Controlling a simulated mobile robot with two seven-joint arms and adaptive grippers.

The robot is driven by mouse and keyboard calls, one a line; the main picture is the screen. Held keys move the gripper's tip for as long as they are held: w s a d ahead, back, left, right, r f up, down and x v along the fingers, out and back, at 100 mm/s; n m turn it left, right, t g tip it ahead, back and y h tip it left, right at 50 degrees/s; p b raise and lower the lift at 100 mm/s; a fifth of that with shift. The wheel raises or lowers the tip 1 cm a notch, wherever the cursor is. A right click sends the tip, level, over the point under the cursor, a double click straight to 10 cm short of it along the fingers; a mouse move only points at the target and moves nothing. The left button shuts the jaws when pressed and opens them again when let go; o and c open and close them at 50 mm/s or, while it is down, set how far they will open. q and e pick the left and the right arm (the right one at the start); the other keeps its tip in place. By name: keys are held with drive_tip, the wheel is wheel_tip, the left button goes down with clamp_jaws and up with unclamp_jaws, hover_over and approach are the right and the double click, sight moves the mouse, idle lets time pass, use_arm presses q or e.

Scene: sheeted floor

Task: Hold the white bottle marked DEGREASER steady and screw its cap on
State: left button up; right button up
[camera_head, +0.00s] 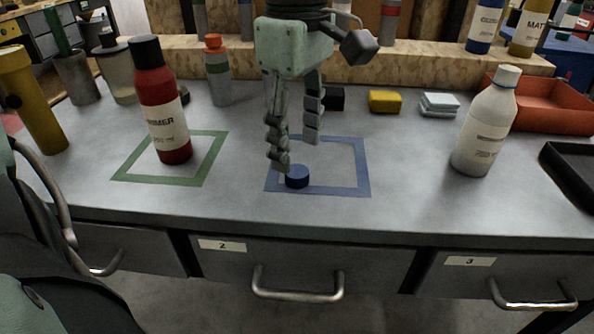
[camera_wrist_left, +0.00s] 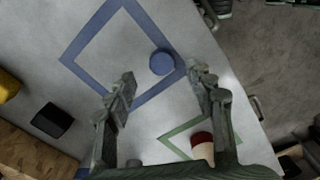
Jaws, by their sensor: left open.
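The white bottle (camera_head: 486,128) stands upright on the right of the bench, outside the marked squares. Its label is too small to read surely. Its top is a pale, narrow piece; I cannot tell whether this is a bare neck or a cap. A small round blue cap (camera_head: 297,177) lies on the front left part of the blue square outline; it also shows in the left wrist view (camera_wrist_left: 162,61). My left gripper (camera_head: 295,151) is open and empty, fingers pointing down above and just behind the blue cap. My right gripper is not in view.
A red bottle with a black cap (camera_head: 163,115) stands in the green square (camera_head: 123,178). A yellow block (camera_head: 385,101), a black block and pale pads lie at the back. A red tray (camera_head: 545,112) is behind the white bottle. The bench between blue square and white bottle is clear.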

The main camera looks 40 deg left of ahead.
sight(296, 171)
use_arm(q)
wheel_tip(296, 171, down, 4)
drive_tip(key=shift+s+r, duration=0.15)
drive_tip(key=shift+c, duration=0.5)
drive_tip(key=c, duration=0.7)
